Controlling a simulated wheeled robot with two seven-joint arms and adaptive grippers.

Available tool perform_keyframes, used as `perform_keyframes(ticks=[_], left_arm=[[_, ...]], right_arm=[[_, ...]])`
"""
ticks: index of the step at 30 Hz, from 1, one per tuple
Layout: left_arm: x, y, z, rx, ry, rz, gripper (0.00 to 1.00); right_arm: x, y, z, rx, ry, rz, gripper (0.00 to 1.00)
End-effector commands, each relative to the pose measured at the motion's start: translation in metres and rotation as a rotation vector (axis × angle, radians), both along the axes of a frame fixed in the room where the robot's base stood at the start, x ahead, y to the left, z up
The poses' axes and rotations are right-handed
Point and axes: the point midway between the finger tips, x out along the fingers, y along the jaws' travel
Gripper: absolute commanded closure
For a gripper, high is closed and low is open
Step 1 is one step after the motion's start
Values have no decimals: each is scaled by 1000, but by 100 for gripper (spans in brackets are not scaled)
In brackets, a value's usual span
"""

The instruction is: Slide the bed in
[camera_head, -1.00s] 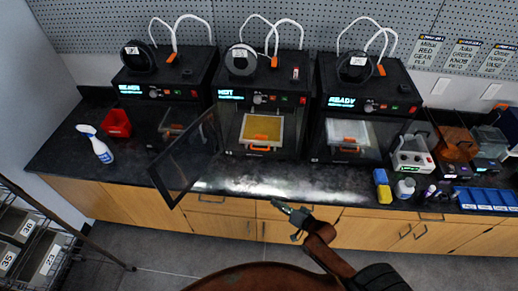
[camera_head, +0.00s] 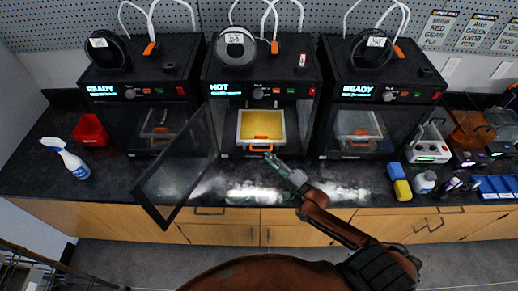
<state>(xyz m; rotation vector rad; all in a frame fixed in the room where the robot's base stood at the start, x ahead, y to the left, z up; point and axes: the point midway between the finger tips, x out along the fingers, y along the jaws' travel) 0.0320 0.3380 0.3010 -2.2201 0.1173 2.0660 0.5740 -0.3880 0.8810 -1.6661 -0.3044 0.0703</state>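The bed (camera_head: 262,124) is a gold plate in a pale frame with orange handles, in the open front of the middle printer (camera_head: 262,71). Its front orange handle (camera_head: 261,148) faces me. The printer's dark glass door (camera_head: 178,172) stands swung open to the left. My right gripper (camera_head: 272,160) reaches up over the counter's front, with its tip just below and right of the front handle. I cannot tell whether it touches the handle or how far its fingers are apart. My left gripper is not in view.
Closed printers stand left (camera_head: 142,91) and right (camera_head: 378,94); both displays read READY, the middle one HOT. A spray bottle (camera_head: 68,158) and red bin (camera_head: 90,130) are at left. Sponges (camera_head: 397,180), a small bottle (camera_head: 424,183) and a blue tray (camera_head: 495,187) are at right.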

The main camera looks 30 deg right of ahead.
Motion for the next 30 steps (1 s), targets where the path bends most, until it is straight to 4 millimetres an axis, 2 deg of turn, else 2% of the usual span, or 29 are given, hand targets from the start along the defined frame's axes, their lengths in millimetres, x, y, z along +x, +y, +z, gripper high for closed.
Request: perform_keyframes(ticks=[3, 6, 12, 22, 30], left_arm=[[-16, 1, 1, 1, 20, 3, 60], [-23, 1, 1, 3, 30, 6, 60], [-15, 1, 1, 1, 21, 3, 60], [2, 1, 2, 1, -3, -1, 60], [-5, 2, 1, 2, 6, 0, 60]], right_arm=[[22, 7, 5, 0, -4, 3, 76], [36, 11, 7, -1, -3, 3, 76], [53, 14, 8, -3, -1, 2, 76], [56, 14, 8, -3, 0, -1, 76], [56, 14, 8, -3, 0, -1, 94]])
